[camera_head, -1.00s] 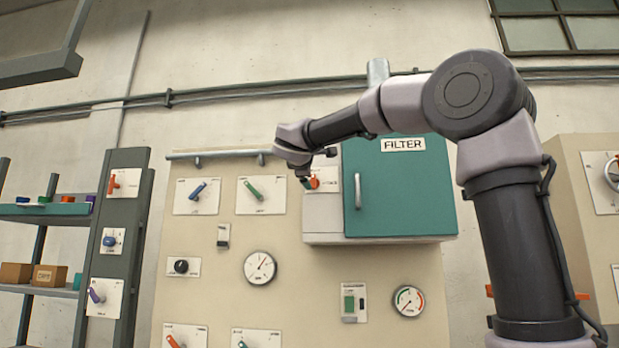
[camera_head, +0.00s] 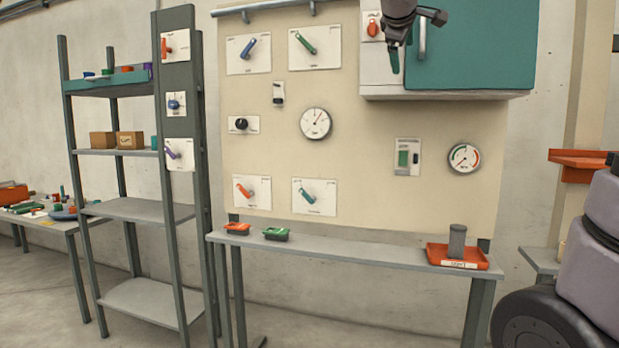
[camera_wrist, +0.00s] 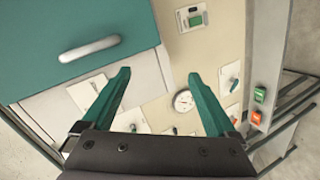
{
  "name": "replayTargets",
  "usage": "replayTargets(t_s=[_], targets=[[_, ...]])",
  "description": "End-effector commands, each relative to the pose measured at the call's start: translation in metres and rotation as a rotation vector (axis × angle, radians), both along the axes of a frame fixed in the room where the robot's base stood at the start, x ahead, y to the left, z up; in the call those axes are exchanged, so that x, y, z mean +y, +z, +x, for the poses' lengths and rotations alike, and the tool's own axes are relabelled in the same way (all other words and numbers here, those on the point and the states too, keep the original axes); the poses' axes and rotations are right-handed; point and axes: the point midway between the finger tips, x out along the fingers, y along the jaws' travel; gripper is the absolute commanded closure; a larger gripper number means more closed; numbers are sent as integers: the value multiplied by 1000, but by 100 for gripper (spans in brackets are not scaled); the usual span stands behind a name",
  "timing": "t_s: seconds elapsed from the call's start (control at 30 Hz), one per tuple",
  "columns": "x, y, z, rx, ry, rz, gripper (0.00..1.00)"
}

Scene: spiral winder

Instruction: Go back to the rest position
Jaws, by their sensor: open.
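My gripper (camera_wrist: 158,75) is open, with its two green fingers spread and nothing between them in the wrist view. In the head view, part of it shows at the top, a dark body with a green finger (camera_head: 395,60) pointing down. It appears in front of the left side of the teal cabinet (camera_head: 475,50), beside the red switch (camera_head: 373,28) and the door handle (camera_head: 422,40). I cannot tell whether it touches anything. The teal door and its handle (camera_wrist: 90,48) also show in the wrist view; the door looks shut. Most of my arm is out of the head view.
The beige panel (camera_head: 270,180) carries levers and gauges. Below it, a narrow bench (camera_head: 345,252) holds small red and green items and a red tray (camera_head: 450,258). A shelf rack (camera_head: 140,210) stands left. Bare floor shows under the bench.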

Motion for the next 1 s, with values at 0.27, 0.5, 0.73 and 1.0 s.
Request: replayTargets(t_s=[0.27,0.5,0.73,1.0], targets=[[-45,-160,-138,214,-308,751,7],[-26,-242,-218,292,-545,1286,7],[-14,-260,-237,308,-613,1447,7],[-14,-260,-236,309,-612,1445,7]])
